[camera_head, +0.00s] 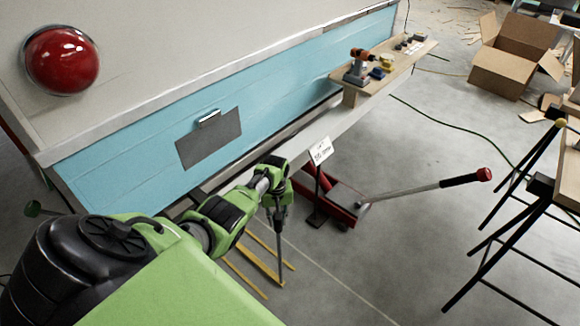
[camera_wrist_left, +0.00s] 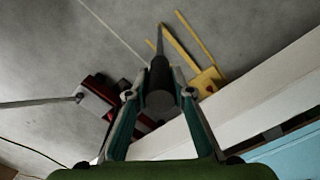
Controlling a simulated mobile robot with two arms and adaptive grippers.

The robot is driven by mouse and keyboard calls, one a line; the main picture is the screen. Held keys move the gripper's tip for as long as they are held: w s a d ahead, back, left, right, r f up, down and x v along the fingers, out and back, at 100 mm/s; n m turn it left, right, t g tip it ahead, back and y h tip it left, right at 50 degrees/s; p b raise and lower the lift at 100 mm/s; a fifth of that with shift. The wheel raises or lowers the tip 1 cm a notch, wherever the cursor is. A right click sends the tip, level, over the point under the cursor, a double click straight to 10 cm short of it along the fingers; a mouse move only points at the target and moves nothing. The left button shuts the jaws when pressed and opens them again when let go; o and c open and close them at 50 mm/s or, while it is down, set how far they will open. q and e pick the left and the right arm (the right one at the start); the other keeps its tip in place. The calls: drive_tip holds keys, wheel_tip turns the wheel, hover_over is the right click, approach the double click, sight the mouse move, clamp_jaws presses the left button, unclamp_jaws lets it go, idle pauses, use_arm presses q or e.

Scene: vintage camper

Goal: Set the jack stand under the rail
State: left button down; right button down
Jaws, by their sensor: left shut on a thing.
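My left gripper (camera_head: 275,190) is shut on a dark grip with a thin grey rod (camera_head: 281,250). The rod points down towards the floor beside the camper. In the left wrist view the dark grip (camera_wrist_left: 159,88) sits between the fingertips. Yellow bars (camera_head: 237,277) show near the floor below the gripper. They also show in the left wrist view with a yellow plate (camera_wrist_left: 207,80); I cannot tell if they are the jack stand or floor marking. A pale rail (camera_head: 320,128) runs along the camper's lower edge. My right gripper is not in view.
A red floor jack (camera_head: 330,196) with a long handle (camera_head: 420,188) stands right of my gripper, below a white card (camera_head: 321,151). Tools lie on a wooden shelf (camera_head: 405,58). Trestles (camera_head: 520,190) stand at right. A cardboard box (camera_head: 510,58) is behind. The front floor is open.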

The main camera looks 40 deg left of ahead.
use_arm(q)
drive_tip(key=a, duration=0.2)
drive_tip(key=shift+a, duration=0.35)
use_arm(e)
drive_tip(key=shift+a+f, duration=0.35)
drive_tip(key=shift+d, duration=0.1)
use_arm(q)
drive_tip(key=c, duration=1.8)
unclamp_jaws()
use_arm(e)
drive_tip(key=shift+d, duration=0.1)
use_arm(q)
drive_tip(key=shift+d, duration=0.1)
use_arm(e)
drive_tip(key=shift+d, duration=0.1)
use_arm(q)
wheel_tip(320, 180, up, 12)
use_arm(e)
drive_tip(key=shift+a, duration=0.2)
use_arm(q)
drive_tip(key=shift+f, duration=0.1)
